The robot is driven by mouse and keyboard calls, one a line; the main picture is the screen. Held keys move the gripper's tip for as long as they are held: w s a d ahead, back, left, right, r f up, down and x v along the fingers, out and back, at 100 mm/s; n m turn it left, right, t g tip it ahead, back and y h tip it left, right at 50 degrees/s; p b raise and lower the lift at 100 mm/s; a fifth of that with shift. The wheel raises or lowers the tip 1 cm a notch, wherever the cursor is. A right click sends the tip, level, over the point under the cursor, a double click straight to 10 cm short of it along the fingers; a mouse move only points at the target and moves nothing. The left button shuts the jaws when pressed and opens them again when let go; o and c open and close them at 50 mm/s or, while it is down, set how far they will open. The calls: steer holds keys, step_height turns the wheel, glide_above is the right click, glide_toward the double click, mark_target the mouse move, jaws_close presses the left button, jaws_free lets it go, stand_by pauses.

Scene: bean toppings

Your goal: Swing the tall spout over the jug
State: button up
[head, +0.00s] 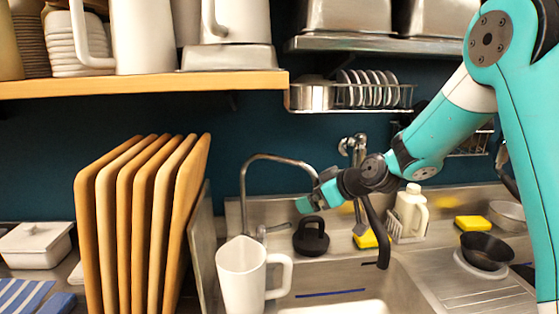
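The tall spout (243,188) is a thin chrome gooseneck at the back left of the sink. It rises, arches over and runs right towards my gripper (306,204). Its outlet end is at or behind the gripper, so I cannot tell whether they touch. The white jug (240,277) stands upright at the front left of the sink, its handle to the right. It is left of and nearer than my gripper. The gripper's fingertips are small and unclear, and I cannot see whether they are open or shut.
A black lidded thing (311,237) sits behind the jug. A dark curved spout (376,236) hangs over the sink (345,281) below my arm. A white bottle (411,212), yellow sponge (473,222) and black bowl (486,250) stand right. Upright wooden boards (140,220) crowd the left.

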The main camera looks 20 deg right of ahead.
steer(key=s+a+b, duration=0.1)
steer(key=s+a, duration=0.4)
steer(key=a, duration=0.4)
steer(key=shift+a, duration=0.35)
stand_by(0.6)
steer(key=shift+s, duration=0.1)
steer(key=s+a, duration=0.2)
steer(key=a, duration=0.8)
steer(key=shift+a, duration=0.35)
stand_by(0.5)
steer(key=shift+a, duration=0.15)
steer(key=p+v, duration=0.2)
steer(key=v, duration=0.6)
steer(key=shift+s+a+r+p, duration=0.2)
steer(key=shift+s+r+p, duration=0.05)
steer(key=shift+r+p, duration=0.05)
stand_by(0.4)
